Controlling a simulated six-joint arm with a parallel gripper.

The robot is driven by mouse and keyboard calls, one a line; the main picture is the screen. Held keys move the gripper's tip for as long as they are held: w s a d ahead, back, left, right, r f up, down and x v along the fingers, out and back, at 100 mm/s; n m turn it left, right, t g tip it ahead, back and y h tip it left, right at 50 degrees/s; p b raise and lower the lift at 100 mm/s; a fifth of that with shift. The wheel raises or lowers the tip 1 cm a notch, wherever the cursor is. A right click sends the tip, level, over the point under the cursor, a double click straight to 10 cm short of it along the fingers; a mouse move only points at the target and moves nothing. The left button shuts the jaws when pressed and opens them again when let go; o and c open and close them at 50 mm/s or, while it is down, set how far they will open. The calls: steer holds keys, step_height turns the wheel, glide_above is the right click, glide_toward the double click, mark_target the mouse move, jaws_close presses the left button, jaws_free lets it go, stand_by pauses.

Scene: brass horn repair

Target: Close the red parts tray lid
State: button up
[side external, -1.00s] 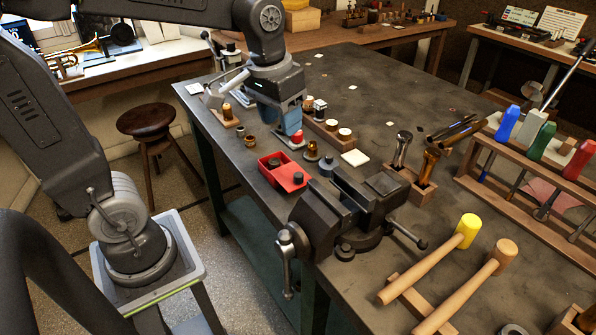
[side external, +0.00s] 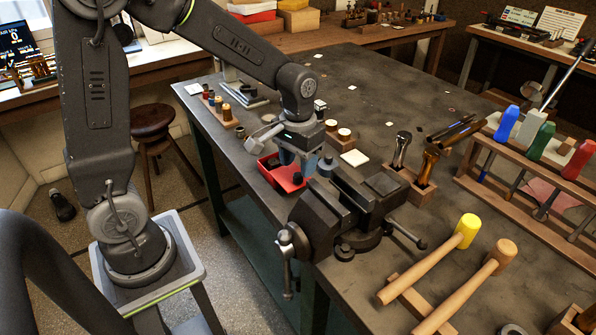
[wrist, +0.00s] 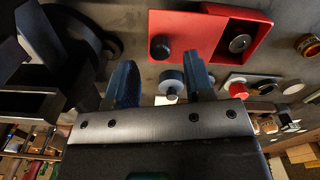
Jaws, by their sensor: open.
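The red parts tray (side external: 265,176) sits on the bench near its left edge, and also shows in the wrist view (wrist: 262,28). Its red lid (wrist: 183,28) covers one part and carries a dark round knob (wrist: 160,46). The other part is uncovered, with a round dark, metallic piece (wrist: 240,43) inside. My gripper (side external: 298,166) is over the lid end of the tray, fingers pointing down, open and empty. In the wrist view my fingers (wrist: 160,72) are apart, with the knob just beyond the gap between them. Contact with the knob cannot be told.
A dark vise (side external: 330,208) stands close beside the tray on the viewer's side. A grey-blue cylinder (wrist: 172,80) and a red-capped piece (wrist: 237,88) are near my fingers. A wooden block with round pieces (side external: 340,136) lies behind. Mallets (side external: 440,260) lie at the right.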

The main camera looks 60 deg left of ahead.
mark_target(298, 174)
steer(key=shift+f, duration=1.55)
jaws_close()
